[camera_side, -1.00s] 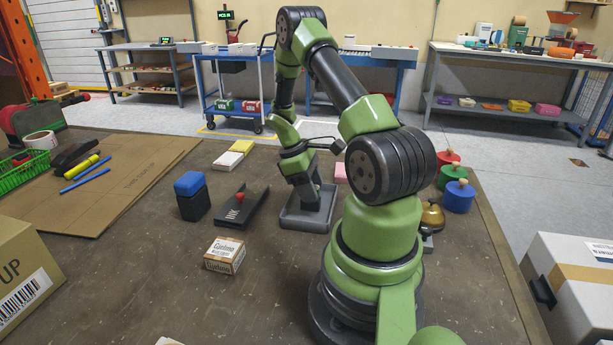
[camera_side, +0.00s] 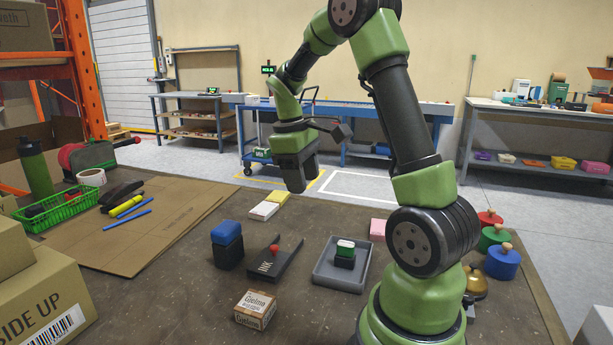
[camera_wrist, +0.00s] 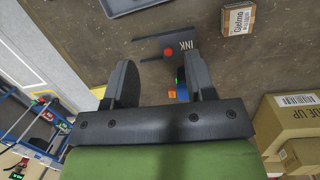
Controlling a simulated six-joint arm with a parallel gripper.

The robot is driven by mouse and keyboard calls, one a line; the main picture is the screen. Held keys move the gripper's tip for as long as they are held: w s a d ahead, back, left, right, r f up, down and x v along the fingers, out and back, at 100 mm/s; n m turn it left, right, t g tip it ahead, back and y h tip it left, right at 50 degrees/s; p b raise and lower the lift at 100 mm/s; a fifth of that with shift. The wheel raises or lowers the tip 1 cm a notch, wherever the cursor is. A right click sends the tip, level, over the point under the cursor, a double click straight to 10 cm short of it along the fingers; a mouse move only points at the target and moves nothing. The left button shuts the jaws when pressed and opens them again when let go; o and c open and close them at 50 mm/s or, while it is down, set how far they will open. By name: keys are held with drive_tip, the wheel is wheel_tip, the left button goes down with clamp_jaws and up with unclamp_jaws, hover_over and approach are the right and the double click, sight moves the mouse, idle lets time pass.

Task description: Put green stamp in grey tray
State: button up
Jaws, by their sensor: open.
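My gripper (camera_side: 297,186) is raised behind and to the left of the tray, clear of the table. In the wrist view my gripper (camera_wrist: 161,88) has its two fingers wide apart, with nothing held between them. A corner of the grey tray (camera_wrist: 128,4) shows at the top of the wrist view; the stamp is outside that view.
The black ink pad (camera_side: 277,262) with a red knob lies left of the tray, beside a blue-topped black block (camera_side: 227,245). A small box (camera_side: 255,309) sits in front. Knobbed red, green (camera_side: 494,237) and blue pots stand right of my base.

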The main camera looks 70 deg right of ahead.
drive_tip(key=s+a+r+m+t+y, duration=0.1)
drive_tip(key=s+a+r+t, duration=0.1)
drive_tip(key=a, duration=0.5)
drive_tip(key=s+a+r+m+t+y, duration=0.1)
drive_tip(key=s+a+r+t, duration=0.2)
drive_tip(key=a, duration=0.4)
drive_tip(key=s+a+r+m+t, duration=0.1)
drive_tip(key=s+a+r+t, duration=0.2)
drive_tip(key=a, duration=0.4)
drive_tip(key=shift+r+t+y, duration=0.4)
drive_tip(key=shift+r+t, duration=0.1)
drive_tip(key=shift+r, duration=0.15)
